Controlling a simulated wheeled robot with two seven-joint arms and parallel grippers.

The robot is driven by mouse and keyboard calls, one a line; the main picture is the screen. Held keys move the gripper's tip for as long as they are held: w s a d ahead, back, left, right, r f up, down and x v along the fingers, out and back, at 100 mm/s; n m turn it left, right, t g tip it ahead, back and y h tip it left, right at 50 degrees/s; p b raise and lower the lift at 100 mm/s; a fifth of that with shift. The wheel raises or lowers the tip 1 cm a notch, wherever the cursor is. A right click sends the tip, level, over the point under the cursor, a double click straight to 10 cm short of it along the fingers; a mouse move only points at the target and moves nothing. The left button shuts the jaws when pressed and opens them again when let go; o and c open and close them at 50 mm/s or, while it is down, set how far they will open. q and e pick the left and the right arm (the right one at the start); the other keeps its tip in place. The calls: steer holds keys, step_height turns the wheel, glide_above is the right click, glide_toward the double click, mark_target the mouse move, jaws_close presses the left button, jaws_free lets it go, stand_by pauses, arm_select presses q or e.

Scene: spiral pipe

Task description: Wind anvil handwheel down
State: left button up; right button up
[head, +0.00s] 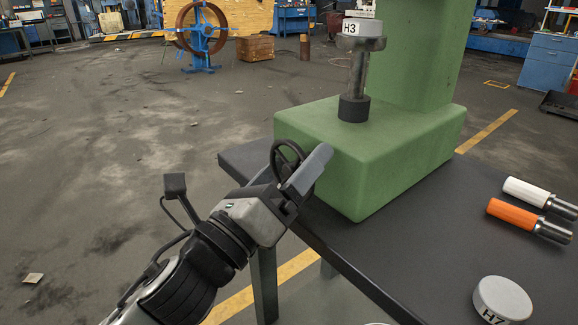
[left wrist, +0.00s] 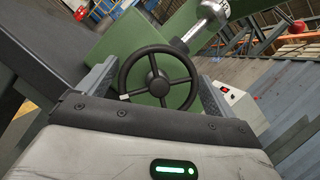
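The anvil (head: 362,44) is a grey disc on a metal spindle (head: 356,75) above the green base. A pale block marked H3 (head: 364,27) sits on the anvil, just under the machine's upper part. My right gripper is not in view.
The machine stands on a dark table (head: 430,235). A white-handled tool (head: 525,191), an orange-handled tool (head: 515,212) and a round block marked H7 (head: 502,298) lie on the right. Open floor lies left of the table.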

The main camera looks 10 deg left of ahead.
arm_select(q)
steer(key=shift+o, duration=0.2)
steer(key=shift+s+a+f, duration=0.25)
steer(key=shift+s, duration=0.1)
steer(key=b+v, duration=0.1)
steer(key=v, duration=0.4)
steer(key=shift+f, duration=0.1)
steer(key=p, duration=0.4)
glide_toward(287, 174)
steer(key=v, duration=0.5)
steer(key=shift+s+a, duration=0.15)
steer(key=shift+s, duration=0.15)
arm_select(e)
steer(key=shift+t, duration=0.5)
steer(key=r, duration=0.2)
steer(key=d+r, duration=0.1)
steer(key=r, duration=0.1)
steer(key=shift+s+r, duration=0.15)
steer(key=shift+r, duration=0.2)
